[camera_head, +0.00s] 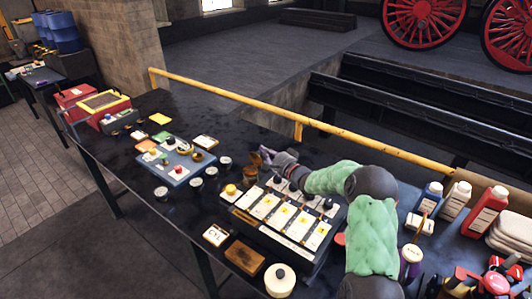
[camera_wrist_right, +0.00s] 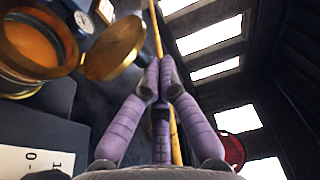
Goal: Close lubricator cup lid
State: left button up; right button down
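The lubricator cup (camera_wrist_right: 30,50) is a round brass cup with amber contents, at the upper left of the right wrist view. Its round brass lid (camera_wrist_right: 113,48) stands open, tilted out beside the rim on the side toward my fingers. In the head view the gripper (camera_head: 266,156) is near the cup. My left gripper is not in view.
A sloped panel with white cards and knobs (camera_head: 283,218) lies under my right forearm. A blue tray (camera_head: 176,160) and several small jars stand to the left. Bottles (camera_head: 485,210) crowd the right. A yellow rail (camera_head: 350,136) runs along the bench's back edge.

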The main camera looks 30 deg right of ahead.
aim_at(258, 156)
jog(key=a+n+b, duration=0.1)
jog(key=n, duration=0.1)
jog(key=s+a+n+b, duration=0.1)
jog(key=n+b, duration=0.1)
jog(key=a+n+t+b, duration=0.1)
jog(key=n, duration=0.1)
jog(key=shift+s+a+r+n+y, duration=0.1)
jog(key=shift+s+r+n+y, duration=0.05)
jog(key=shift+r+n+y, duration=0.2)
jog(key=shift+s+a+n+y+b, duration=0.2)
jog(key=shift+a+n+y+b, duration=0.25)
jog(key=shift+n+b, duration=0.4)
jog(key=shift+s+a+n+b, duration=0.2)
jog(key=shift+a+n+b, duration=0.25)
jog(key=shift+n, duration=0.65)
jog(key=shift+s+a+f, duration=0.1)
jog(key=shift+a, duration=0.3)
